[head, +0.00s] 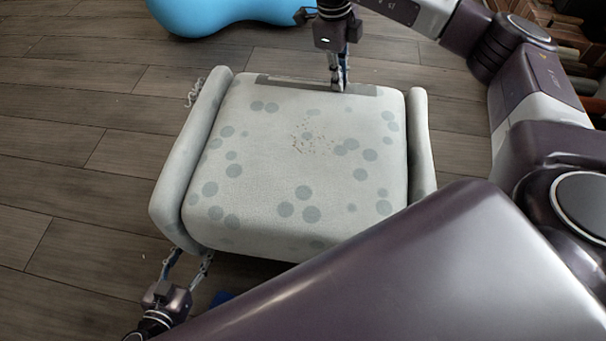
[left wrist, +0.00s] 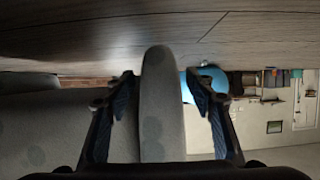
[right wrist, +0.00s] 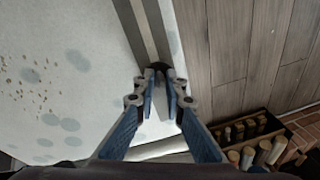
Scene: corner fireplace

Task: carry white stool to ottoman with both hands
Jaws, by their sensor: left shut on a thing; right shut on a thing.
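The white stool (head: 300,170) has a pale seat with grey-green spots and a rolled arm at each side. It fills the middle of the head view, above the wooden floor. My left gripper (head: 190,258) is shut on its left arm at the near end; the left wrist view shows the fingers on both sides of that arm (left wrist: 161,115). My right gripper (head: 338,86) is shut on the grey strip along the far edge; the fingertips also show in the right wrist view (right wrist: 161,78). A smooth blue rounded piece (head: 215,14), possibly the ottoman, is at the top.
Bare wooden floor (head: 70,150) lies left of the stool. A crate of logs (right wrist: 250,140) stands beside bricks at lower right in the right wrist view. Small brown specks (head: 312,138) lie on the seat. My own arm covers the lower right of the head view.

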